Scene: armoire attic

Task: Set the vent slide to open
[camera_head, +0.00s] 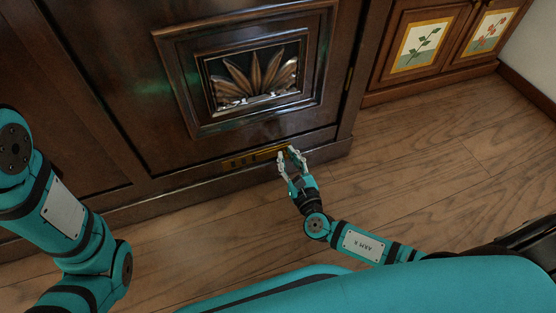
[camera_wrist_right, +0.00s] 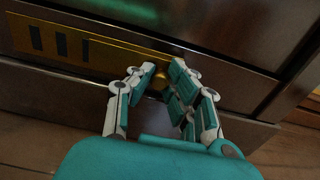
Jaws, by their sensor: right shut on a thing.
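The vent slide (camera_head: 252,158) is a narrow brass plate low on the front of the dark wooden armoire, just above its base. In the right wrist view the brass plate (camera_wrist_right: 92,49) shows several dark slots at its left end. A small brass knob (camera_wrist_right: 158,82) sits at its right end, between my right gripper's fingers. My right gripper (camera_head: 291,156) is at the right end of the plate, shut on the knob. It also shows in the right wrist view (camera_wrist_right: 160,85). The fingers partly hide the knob. My left arm is at the left edge; its gripper is out of view.
The armoire door (camera_head: 180,75) has a carved panel (camera_head: 254,78) above the vent. A lower cabinet with painted flower panels (camera_head: 425,45) stands at the upper right. The wooden floor (camera_head: 430,150) is clear to the right.

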